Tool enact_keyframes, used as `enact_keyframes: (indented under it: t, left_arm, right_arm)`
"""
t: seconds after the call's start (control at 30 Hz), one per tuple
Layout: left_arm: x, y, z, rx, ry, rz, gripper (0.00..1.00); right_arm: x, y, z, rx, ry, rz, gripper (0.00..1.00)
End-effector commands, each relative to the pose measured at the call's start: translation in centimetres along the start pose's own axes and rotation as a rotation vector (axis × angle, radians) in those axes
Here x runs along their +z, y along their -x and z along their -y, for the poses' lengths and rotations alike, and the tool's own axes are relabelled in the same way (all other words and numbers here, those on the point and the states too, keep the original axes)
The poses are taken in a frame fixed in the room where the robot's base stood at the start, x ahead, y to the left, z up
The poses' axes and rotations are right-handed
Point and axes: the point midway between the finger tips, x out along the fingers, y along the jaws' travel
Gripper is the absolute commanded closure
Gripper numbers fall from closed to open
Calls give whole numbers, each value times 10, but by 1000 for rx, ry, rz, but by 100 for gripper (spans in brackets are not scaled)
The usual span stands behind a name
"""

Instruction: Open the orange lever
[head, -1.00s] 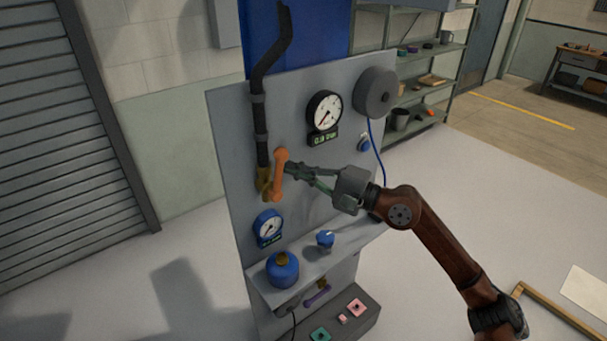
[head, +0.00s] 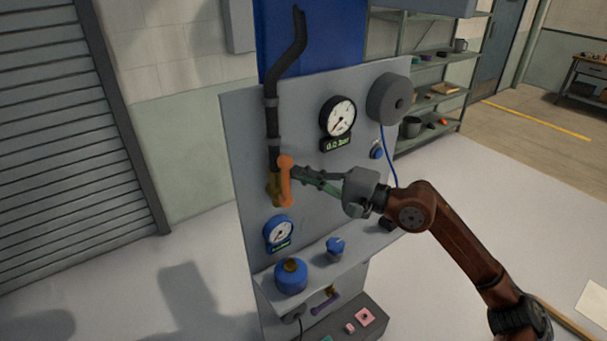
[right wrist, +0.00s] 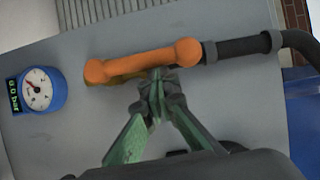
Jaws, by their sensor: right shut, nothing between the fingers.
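The orange lever (head: 285,182) stands nearly upright in the head view, in front of a brass valve body (head: 273,188) at the lower end of a black pipe (head: 272,125). In the right wrist view the lever (right wrist: 142,62) lies across the upper middle. My right gripper (head: 300,173) is shut and empty, its tips right beside the lever on its right side. In the right wrist view its fingertips (right wrist: 158,84) meet just below the lever's edge; I cannot tell whether they touch it. My left gripper is not in view.
The grey panel (head: 245,150) carries a black gauge (head: 338,117), a blue gauge (head: 279,233) and a grey reel (head: 390,98). A shelf below the gauges holds a blue canister (head: 291,276) and a blue knob (head: 335,246). Open floor lies left of the panel.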

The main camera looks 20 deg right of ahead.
Motion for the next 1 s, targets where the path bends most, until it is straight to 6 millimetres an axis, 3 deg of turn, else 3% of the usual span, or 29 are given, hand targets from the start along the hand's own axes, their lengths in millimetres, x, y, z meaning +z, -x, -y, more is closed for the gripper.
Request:
enact_keyframes:
  t: [0.17, 0.33, 0.47, 0.7, 1.0]
  left_arm:
    - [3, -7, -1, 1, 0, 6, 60]
    - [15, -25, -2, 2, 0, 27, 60]
    - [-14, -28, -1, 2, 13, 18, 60]
    - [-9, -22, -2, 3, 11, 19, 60]
    - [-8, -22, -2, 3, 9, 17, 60]
  right_arm:
    - [-5, 1, -3, 1, -2, 0, 100]
    - [-24, 7, -9, 3, -4, -3, 100]
    - [-40, 14, -10, 2, -3, -3, 100]
    - [-36, 67, -5, 3, -1, -1, 100]
    - [-36, 107, -5, 1, -1, 0, 100]
